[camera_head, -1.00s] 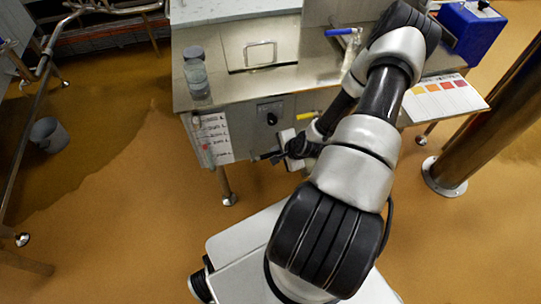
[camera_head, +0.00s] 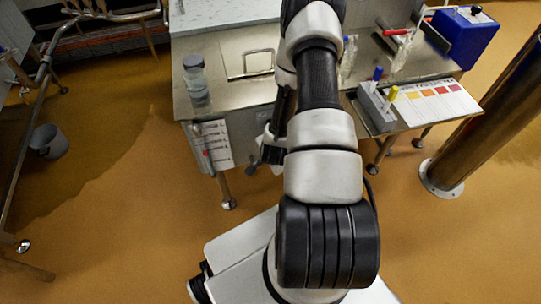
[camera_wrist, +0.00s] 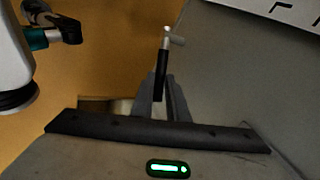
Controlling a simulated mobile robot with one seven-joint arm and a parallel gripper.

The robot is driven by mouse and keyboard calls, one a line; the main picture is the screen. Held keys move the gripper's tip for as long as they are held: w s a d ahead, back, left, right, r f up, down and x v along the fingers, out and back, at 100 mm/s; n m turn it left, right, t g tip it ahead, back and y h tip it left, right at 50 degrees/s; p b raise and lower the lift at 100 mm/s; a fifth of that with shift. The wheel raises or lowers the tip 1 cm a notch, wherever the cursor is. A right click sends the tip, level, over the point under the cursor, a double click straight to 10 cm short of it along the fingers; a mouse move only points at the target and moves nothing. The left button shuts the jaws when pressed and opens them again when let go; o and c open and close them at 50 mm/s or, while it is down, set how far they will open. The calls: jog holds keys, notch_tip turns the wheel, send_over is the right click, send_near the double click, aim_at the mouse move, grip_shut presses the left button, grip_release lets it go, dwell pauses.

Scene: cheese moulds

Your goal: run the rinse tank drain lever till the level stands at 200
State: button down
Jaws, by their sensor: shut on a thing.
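The rinse tank (camera_head: 235,105) is a steel box at the upper middle of the head view. A white level card (camera_head: 214,145) with several marked lines and a small red mark is on its front left; its numbers are too small to read surely. In the wrist view my gripper (camera_wrist: 160,101) is shut on a slim black lever (camera_wrist: 162,70) with a silver metal end. I take it for the drain lever. In the head view my gripper (camera_head: 268,152) is low at the tank's front, partly hidden by my arm. The lever cannot be made out there.
To the right are a colour chart (camera_head: 440,98), a blue peg and a yellow peg, a red handle (camera_head: 398,32) and a blue box (camera_head: 465,35). A steel post (camera_head: 480,115) stands at right. The floor at left is mostly clear.

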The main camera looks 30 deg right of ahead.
jog(key=c, duration=1.7)
grip_release()
jog(key=shift+c, duration=0.2)
jog(key=shift+r, duration=0.1)
jog(key=p+v, duration=0.8)
jog(key=v, duration=0.9)
jog(key=shift+s, duration=0.15)
